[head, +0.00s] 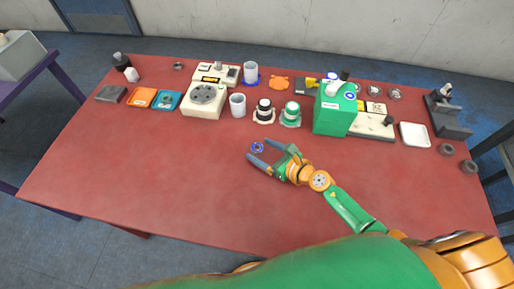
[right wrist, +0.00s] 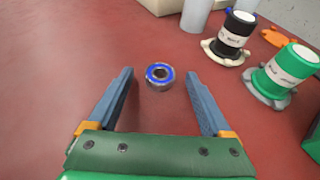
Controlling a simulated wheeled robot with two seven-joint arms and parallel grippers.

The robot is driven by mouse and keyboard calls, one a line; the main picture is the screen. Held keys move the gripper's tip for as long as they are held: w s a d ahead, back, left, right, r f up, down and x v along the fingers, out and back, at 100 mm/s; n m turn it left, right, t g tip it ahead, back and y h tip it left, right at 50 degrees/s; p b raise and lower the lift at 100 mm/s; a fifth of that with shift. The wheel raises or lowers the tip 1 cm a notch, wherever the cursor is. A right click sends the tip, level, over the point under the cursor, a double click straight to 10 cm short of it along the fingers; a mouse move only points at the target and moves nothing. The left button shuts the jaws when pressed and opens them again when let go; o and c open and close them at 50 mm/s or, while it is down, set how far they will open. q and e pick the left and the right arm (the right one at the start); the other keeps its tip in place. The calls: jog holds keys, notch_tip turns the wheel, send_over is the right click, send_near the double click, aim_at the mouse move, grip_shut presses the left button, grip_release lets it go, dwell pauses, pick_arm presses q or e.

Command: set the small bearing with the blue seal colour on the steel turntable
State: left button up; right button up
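The small bearing with a blue seal (head: 257,148) lies flat on the red table. In the right wrist view the blue-sealed bearing (right wrist: 159,76) sits just beyond and between the fingertips, not touched. My right gripper (head: 259,153) is open, its two fingers spread on either side of the line to the bearing; it also shows in the right wrist view (right wrist: 160,85). The steel turntable (head: 207,93) is a round disc with holes on a cream base, left of the middle at the back, and it looks empty. My left gripper is not in view.
A grey-white cup (head: 238,105) stands right of the turntable. A green box machine (head: 335,109) is at the back right. The table's front left is clear.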

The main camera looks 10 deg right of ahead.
grip_shut()
